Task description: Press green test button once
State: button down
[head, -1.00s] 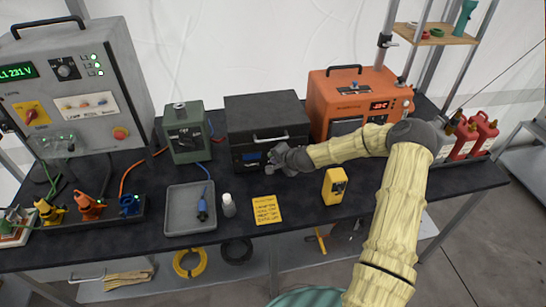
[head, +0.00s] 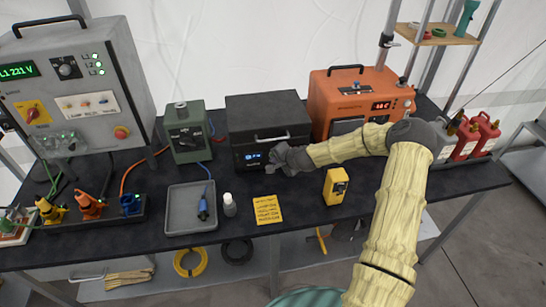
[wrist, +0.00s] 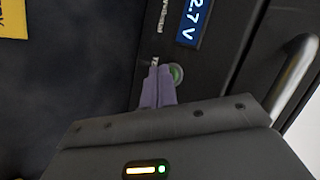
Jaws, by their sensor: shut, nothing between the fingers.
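The green test button (wrist: 177,72) is a round button on the front of the black box (head: 268,108), partly covered by my fingers in the wrist view. My gripper (wrist: 155,68) is shut and empty, with its fingertips over the button's left side. Whether they touch it, I cannot tell. In the head view my gripper (head: 270,158) is at the box's lower front, right of its display (head: 253,156), and hides the button. The display is lit blue, and the wrist view shows "2.7 V" on this display (wrist: 194,22).
The box's metal handle (head: 272,139) sticks out above my gripper; this handle (wrist: 295,70) is close on the right in the wrist view.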

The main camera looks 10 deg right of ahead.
jog(key=shift+s+d, duration=0.1)
jog(key=shift+s, duration=0.5)
jog(key=shift+s+b, duration=0.55)
jog(key=shift+s, duration=2.05)
